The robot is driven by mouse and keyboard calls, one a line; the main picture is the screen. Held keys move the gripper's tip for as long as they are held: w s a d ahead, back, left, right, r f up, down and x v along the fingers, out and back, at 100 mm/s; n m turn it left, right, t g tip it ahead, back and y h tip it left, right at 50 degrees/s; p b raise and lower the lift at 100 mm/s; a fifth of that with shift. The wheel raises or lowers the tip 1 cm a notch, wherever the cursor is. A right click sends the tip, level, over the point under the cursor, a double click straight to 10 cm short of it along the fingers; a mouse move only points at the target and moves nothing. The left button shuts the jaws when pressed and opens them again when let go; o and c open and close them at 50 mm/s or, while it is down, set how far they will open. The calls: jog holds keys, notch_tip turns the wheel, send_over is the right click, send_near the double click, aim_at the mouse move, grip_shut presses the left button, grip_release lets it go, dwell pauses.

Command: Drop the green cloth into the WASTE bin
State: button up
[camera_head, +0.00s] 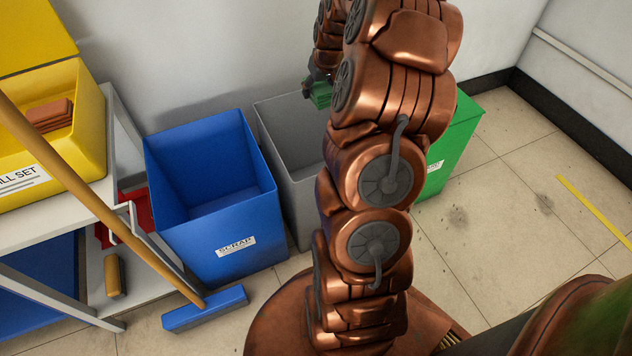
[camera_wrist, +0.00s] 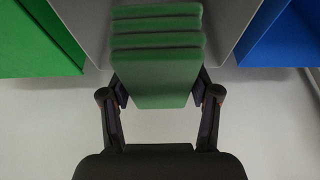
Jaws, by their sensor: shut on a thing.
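My gripper (camera_wrist: 161,90) is shut on the green cloth (camera_wrist: 155,62), a folded stack of several layers, in the wrist view. In the head view the cloth (camera_head: 320,95) shows small beside my arm, over the grey bin (camera_head: 285,128). The grey bin stands between the blue bin and the green bin. In the wrist view grey bin walls (camera_wrist: 232,30) lie behind the cloth. My arm hides the grey bin's right part, and I see no label on it. I cannot read which bin says WASTE.
The blue bin (camera_head: 222,225), labelled SCRAP, is empty. The green bin (camera_head: 452,140) stands right, its label mostly hidden. A yellow box (camera_head: 90,135) with brown things sits on a shelf at left. A broom (camera_head: 205,308) leans across the left front. Floor at right is clear.

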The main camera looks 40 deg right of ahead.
aim_at(330, 89)
jog(key=shift+s+d+f+b, duration=0.3)
jog(key=shift+s+d+f, duration=0.15)
jog(key=shift+d+f, duration=0.25)
notch_tip(330, 89, down, 6)
jog(key=shift+r+b, duration=0.25)
jog(key=shift+b, duration=0.85)
jog(key=o, duration=1.3)
jog(key=v, duration=1.2)
